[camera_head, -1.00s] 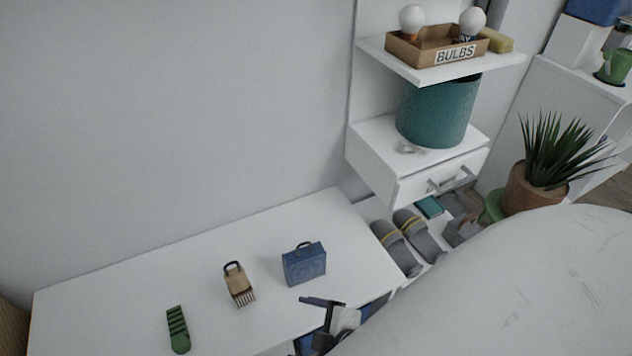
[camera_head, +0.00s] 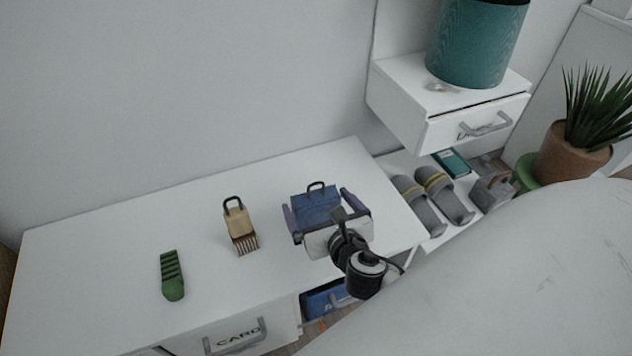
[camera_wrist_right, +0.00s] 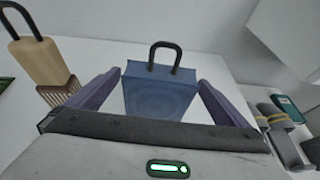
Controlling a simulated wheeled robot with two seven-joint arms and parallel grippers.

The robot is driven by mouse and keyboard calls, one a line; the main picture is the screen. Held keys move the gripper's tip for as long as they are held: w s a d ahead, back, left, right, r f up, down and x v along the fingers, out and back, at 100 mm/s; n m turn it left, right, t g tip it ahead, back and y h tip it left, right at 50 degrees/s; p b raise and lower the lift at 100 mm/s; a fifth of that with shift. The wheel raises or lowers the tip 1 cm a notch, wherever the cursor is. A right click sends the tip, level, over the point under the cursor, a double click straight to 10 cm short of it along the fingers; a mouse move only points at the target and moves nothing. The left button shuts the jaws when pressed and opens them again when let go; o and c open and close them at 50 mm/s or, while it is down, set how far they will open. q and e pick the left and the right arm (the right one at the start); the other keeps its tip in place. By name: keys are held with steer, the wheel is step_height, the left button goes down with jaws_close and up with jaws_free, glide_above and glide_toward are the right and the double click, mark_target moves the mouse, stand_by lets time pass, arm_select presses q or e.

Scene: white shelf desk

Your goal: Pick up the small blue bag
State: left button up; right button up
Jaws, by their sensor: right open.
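The small blue bag (camera_head: 317,203) stands upright on the white desk, with a dark handle loop on top. It also shows in the right wrist view (camera_wrist_right: 158,92), between the two fingers and beyond the palm. My right gripper (camera_head: 318,212) is open, with one purple finger on each side of the bag. I cannot tell whether the fingers touch it. The gripper body hides the bag's lower front in the head view. My left gripper is not in view.
A tan brush (camera_head: 239,226) with a dark handle stands left of the bag. A green object (camera_head: 172,275) lies further left. The white desk (camera_head: 90,290) is otherwise clear. A drawer unit (camera_head: 400,95) with a teal bin (camera_head: 478,40) and grey slippers (camera_head: 420,205) are at right.

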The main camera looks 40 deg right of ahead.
mark_target(311, 193)
steer(key=b+x, duration=0.2)
steer(key=x, duration=0.3)
steer(key=shift+w+f, duration=0.1)
steer(key=shift+w, duration=0.25)
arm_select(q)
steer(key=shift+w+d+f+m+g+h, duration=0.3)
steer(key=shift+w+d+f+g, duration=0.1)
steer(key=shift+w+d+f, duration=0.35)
arm_select(e)
steer(key=c, duration=1)
